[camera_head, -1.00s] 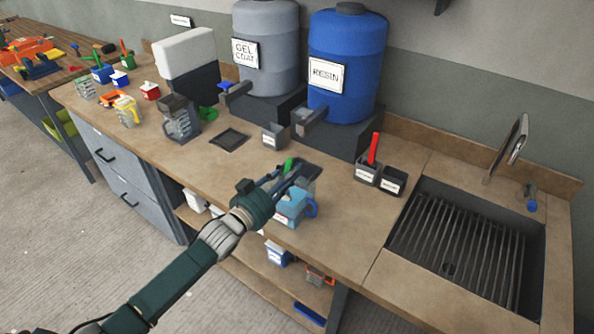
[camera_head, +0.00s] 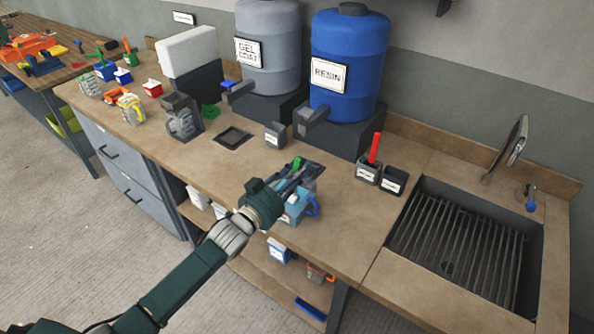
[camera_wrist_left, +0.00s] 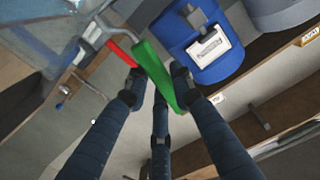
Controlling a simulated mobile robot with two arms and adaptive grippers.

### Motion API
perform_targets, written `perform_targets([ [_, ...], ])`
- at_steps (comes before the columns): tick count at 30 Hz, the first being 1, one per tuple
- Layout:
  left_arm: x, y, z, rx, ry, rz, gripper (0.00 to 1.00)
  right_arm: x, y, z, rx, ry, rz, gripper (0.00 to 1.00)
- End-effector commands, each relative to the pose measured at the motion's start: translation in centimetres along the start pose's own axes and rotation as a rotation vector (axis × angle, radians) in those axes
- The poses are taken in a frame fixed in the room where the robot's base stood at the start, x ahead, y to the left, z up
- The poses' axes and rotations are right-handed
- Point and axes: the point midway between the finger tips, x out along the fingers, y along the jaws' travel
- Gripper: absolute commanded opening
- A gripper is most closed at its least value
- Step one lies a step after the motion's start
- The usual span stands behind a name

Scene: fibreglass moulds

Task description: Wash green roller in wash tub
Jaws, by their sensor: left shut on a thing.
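My left gripper (camera_head: 296,172) is shut on the green roller (camera_head: 297,162) above the counter. In the head view only a bit of its green handle shows past the fingers. In the left wrist view the green handle (camera_wrist_left: 155,75) lies between the fingers (camera_wrist_left: 158,80), with a grey wire frame at its upper end. The roller's sleeve is not clear. A blue container with a handle (camera_head: 312,206) stands right beside and partly behind the gripper. I cannot tell which container is the wash tub. My right gripper is not in view.
Two dark holders (camera_head: 393,182), one with a red handle (camera_head: 375,148), stand left of the sink (camera_head: 460,240). Resin (camera_head: 345,60) and gel coat (camera_head: 270,50) drums stand behind. Jugs and cups line the left counter. The counter's front right is clear.

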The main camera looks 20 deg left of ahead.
Motion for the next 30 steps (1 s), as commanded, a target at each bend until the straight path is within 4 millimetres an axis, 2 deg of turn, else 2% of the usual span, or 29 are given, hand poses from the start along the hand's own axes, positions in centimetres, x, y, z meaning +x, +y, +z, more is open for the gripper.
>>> perform_targets([
  [1,0.0,-0.1,-0.9,0.000,0.001,0.000,0.00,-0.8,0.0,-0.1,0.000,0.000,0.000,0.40],
  [21,0.0,-0.1,-6.3,0.000,0.001,0.000,0.00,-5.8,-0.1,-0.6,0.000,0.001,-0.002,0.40],
  [30,0.0,0.0,-8.2,0.000,0.001,0.000,0.00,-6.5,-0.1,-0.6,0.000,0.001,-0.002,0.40],
])
